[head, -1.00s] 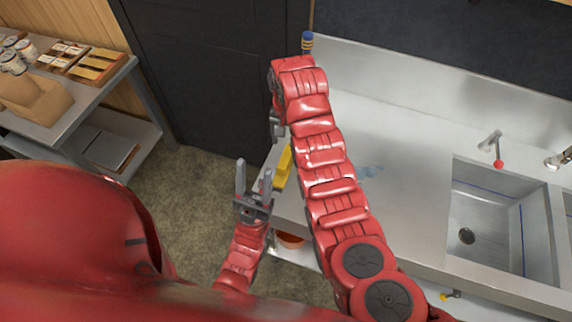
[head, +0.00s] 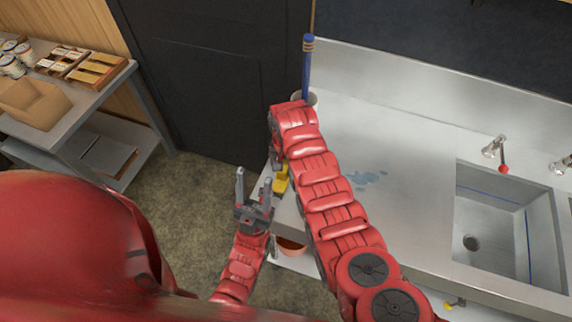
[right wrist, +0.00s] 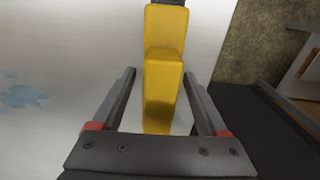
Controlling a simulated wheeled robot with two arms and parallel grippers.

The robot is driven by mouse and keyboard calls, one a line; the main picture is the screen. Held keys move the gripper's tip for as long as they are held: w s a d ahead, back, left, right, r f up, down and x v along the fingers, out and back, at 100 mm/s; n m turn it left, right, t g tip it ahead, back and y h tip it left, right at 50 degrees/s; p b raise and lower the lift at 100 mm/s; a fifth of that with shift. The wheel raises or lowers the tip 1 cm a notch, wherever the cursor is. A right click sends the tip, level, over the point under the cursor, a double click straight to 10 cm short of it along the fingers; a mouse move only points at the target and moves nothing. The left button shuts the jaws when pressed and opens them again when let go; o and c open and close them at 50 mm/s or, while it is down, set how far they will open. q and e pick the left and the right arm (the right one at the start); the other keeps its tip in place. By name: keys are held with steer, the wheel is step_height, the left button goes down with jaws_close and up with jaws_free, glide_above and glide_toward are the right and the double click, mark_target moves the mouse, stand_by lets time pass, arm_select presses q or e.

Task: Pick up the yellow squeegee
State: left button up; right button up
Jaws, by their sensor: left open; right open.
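The yellow squeegee (head: 281,184) lies at the left edge of the steel counter, partly hidden by my right arm in the head view. In the right wrist view its yellow handle (right wrist: 163,85) runs up the middle, with a dark part at the top edge. My right gripper (right wrist: 158,72) is open, with one finger on each side of the handle and a visible gap on both sides. In the head view the right gripper (head: 276,160) is mostly hidden by its arm. My left gripper (head: 254,188) is open and empty, just left of the squeegee.
The steel counter (head: 400,150) has a bluish wet patch (head: 368,179) and a sink (head: 505,225) at right. A blue-handled tool (head: 308,65) stands in a container at the back left corner. An orange-brown bucket (head: 292,246) sits below. A side table (head: 75,125) stands at far left.

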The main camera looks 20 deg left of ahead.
steer(key=shift+f, duration=0.2)
steer(key=shift+c, duration=0.2)
jaws_close()
steer(key=shift+w+r, duration=0.1)
